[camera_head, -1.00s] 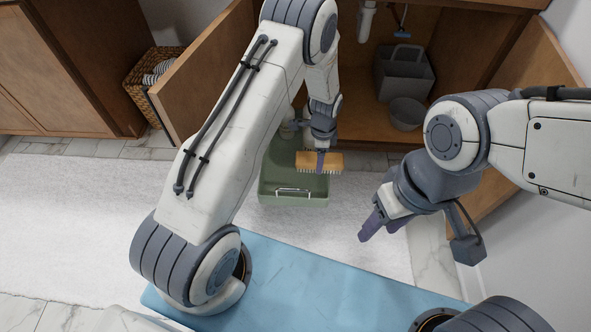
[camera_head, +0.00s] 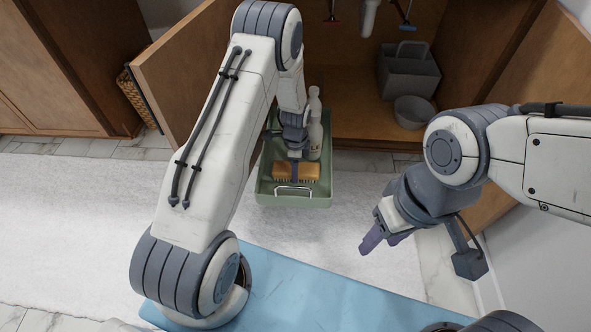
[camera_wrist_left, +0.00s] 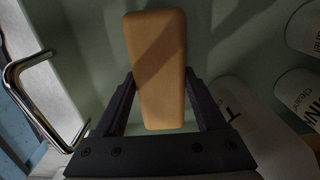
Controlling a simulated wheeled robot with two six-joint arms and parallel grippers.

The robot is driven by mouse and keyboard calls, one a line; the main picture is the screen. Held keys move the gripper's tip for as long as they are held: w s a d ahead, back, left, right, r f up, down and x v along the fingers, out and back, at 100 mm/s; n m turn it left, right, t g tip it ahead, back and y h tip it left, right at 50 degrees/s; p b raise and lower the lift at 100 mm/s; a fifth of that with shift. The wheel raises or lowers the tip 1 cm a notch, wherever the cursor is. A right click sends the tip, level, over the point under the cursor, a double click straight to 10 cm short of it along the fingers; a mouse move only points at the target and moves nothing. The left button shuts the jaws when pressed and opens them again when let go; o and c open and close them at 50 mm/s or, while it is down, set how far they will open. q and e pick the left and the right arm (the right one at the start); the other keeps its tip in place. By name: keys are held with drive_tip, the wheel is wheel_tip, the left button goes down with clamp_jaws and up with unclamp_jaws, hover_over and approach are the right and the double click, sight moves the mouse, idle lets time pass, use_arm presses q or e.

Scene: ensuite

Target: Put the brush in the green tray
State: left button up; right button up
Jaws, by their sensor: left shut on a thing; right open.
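The brush (camera_head: 310,171) has an orange-tan block and pale bristles on its underside. My left gripper (camera_head: 294,170) is shut on it, over the front part of the green tray (camera_head: 308,201). In the left wrist view the brush (camera_wrist_left: 158,70) lies between the two dark fingers (camera_wrist_left: 160,92), with the green tray floor (camera_wrist_left: 228,45) behind it. I cannot tell whether the bristles touch the tray floor. The tray stands on the floor and has a metal handle at its front. My right gripper (camera_head: 372,238) is open and empty, to the right of the tray.
Behind is an open cabinet with a grey caddy (camera_head: 410,75) and a grey bowl (camera_head: 413,111). A white rug (camera_head: 75,215) lies around.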

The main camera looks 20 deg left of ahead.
use_arm(q)
drive_tip(key=shift+f, duration=0.1)
drive_tip(key=o, duration=1.5)
drive_tip(key=shift+c, duration=0.2)
wheel_tip(320, 180, up, 12)
drive_tip(key=p, duration=0.7)
drive_tip(key=s+d+r+n, duration=0.2)
drive_tip(key=s+d+r, duration=0.1)
drive_tip(key=d+r, duration=0.6)
drive_tip(key=s+d+r+n, duration=0.2)
drive_tip(key=s+d+r, duration=0.2)
drive_tip(key=s+r, duration=0.45)
drive_tip(key=s+d+r+n, duration=0.1)
drive_tip(key=s+r, duration=0.2)
drive_tip(key=s, duration=0.5)
drive_tip(key=s+d+r+n+h, duration=0.1)
drive_tip(key=s+r, duration=0.3)
drive_tip(key=s, duration=0.5)
drive_tip(key=shift+s+r+n, duration=0.2)
drive_tip(key=shift+s+n, duration=0.05)
drive_tip(key=shift+n, duration=0.55)
